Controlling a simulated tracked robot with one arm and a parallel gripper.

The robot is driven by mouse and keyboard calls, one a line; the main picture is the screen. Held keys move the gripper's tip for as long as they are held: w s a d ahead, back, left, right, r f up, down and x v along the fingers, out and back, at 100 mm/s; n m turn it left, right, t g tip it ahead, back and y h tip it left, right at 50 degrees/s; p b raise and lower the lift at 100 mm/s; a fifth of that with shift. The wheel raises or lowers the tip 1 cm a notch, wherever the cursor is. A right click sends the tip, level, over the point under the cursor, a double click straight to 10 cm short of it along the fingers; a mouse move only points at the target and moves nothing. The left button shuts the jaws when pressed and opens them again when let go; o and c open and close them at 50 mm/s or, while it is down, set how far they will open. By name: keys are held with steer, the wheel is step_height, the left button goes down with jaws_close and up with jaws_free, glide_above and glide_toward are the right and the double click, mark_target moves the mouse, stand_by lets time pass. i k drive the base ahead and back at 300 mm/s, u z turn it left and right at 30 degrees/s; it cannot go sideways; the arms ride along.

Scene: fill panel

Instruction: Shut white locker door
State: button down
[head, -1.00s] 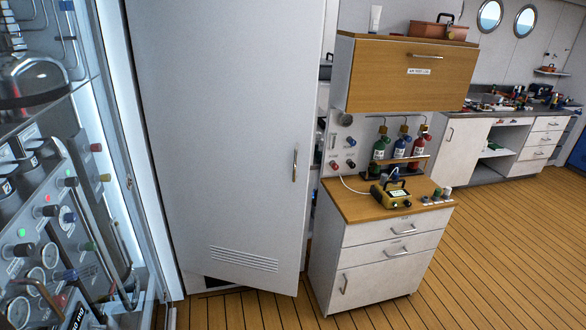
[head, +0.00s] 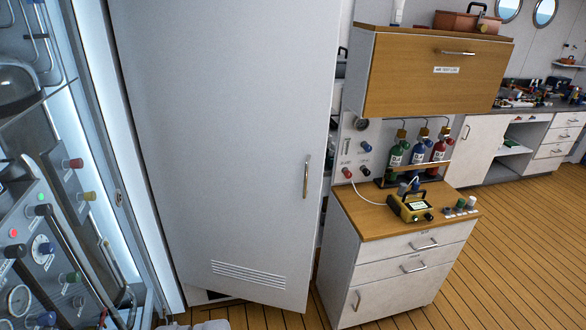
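The white locker door (head: 225,150) fills the left middle of the head view. It stands ajar, its right edge swung out from the locker. A vertical handle (head: 306,177) is near that edge, and a slotted vent (head: 248,273) is low on the door. Part of the locker's inside with dark items shows in the gap right of the door, and a dark gap shows under it. A pale rounded shape (head: 205,325) just enters at the bottom edge. It may be part of my gripper, but its fingers are not visible and nothing is seen touching the door.
A control panel with knobs and gauges (head: 40,235) stands close on the left. A white drawer cabinet (head: 395,275) with a yellow device (head: 410,207) stands right of the door, under a wooden wall cupboard (head: 430,75). Plank floor (head: 510,255) is free on the right.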

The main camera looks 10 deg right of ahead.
mark_target(231, 101)
steer(key=u, duration=0.05)
steer(key=i, duration=1.15)
